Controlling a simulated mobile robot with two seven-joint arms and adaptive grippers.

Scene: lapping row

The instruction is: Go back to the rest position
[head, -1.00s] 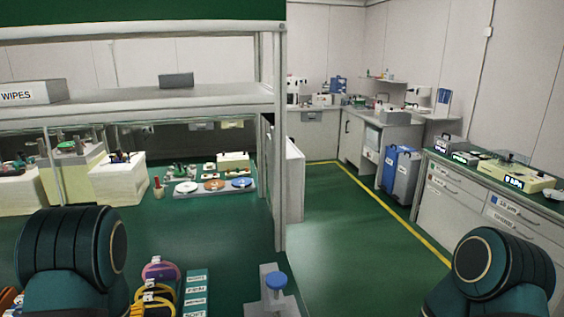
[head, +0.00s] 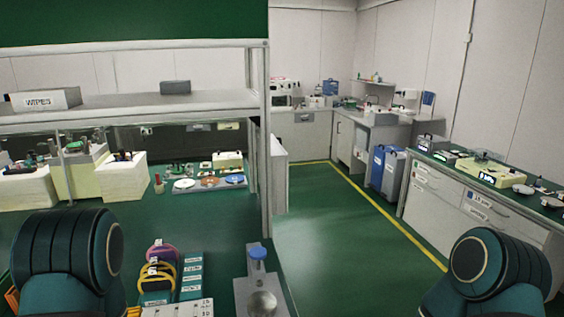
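The task names no object. In the head view, dark green links of my own two arms show at the lower left and lower right. Neither gripper shows in this view, so I cannot see whether either holds anything. Both arm links stand low in the picture, the left one over the green bench (head: 215,225) and the right one in front of the floor and the right-hand counter (head: 470,210).
A shelf (head: 200,101) with a wipes box (head: 45,99) spans the bench. A shelf post (head: 266,140) stands at the bench's right edge. A metal fixture with a blue knob (head: 258,254) and tagged yellow rings (head: 157,277) lie near. Green floor (head: 330,225) is clear between bench and counter.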

